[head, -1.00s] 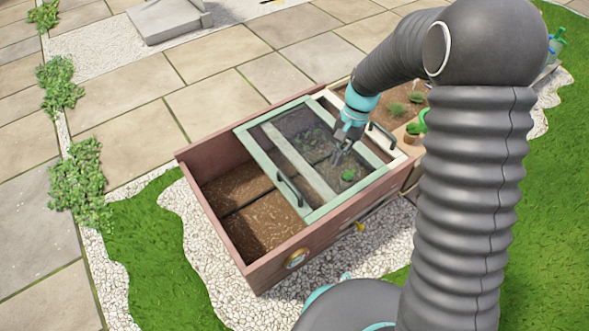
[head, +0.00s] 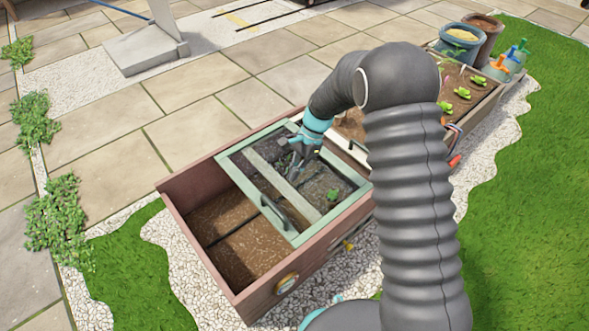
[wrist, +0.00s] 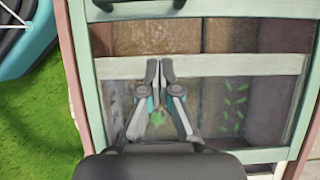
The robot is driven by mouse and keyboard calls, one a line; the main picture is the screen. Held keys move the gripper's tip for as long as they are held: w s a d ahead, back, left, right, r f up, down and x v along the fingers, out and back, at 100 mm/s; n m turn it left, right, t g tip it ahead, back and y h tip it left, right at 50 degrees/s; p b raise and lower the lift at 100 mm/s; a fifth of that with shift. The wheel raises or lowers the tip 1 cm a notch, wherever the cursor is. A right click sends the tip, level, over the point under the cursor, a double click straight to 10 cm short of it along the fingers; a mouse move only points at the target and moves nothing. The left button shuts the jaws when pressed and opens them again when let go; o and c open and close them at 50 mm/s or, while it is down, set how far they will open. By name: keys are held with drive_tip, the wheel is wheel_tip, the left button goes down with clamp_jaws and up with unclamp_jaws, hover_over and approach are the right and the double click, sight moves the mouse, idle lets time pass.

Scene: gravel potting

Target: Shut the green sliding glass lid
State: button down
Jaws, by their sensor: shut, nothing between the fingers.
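The green sliding glass lid (head: 235,173) lies over the right part of the reddish-brown planter box (head: 178,205); the left part is open and shows brown soil. The lid has a pale crossbar and a dark handle (head: 275,213) on its left side. That handle shows at the top of the wrist view (wrist: 135,5). My gripper (head: 294,176) is shut and empty, over the lid near the crossbar. In the wrist view its closed fingertips (wrist: 160,68) overlap the crossbar (wrist: 225,66). I cannot tell whether they touch it. Green plants show through the glass.
A pale frame with a dark handle (head: 357,148) lies right of the lid. Behind it stand a planter with seedlings (head: 485,105), a blue pot (head: 462,40) and coloured bottles (head: 505,65). Gravel (head: 175,245), paving and grass surround the box.

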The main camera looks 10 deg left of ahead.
drive_tip(key=x, duration=0.6)
drive_tip(key=shift+s+a+f, duration=0.1)
drive_tip(key=shift+s+f, duration=0.1)
drive_tip(key=shift+f, duration=0.05)
drive_tip(key=shift+s+a+r, duration=0.25)
drive_tip(key=shift+s+a, duration=0.1)
drive_tip(key=shift+s, duration=0.1)
drive_tip(key=shift+s+a+r, duration=0.25)
drive_tip(key=shift+s+a, duration=0.1)
drive_tip(key=shift+s, duration=0.15)
drive_tip(key=shift+s+a+r, duration=0.1)
drive_tip(key=shift+s+a, duration=0.3)
drive_tip(key=shift+s, duration=0.1)
drive_tip(key=shift+s, duration=0.1)
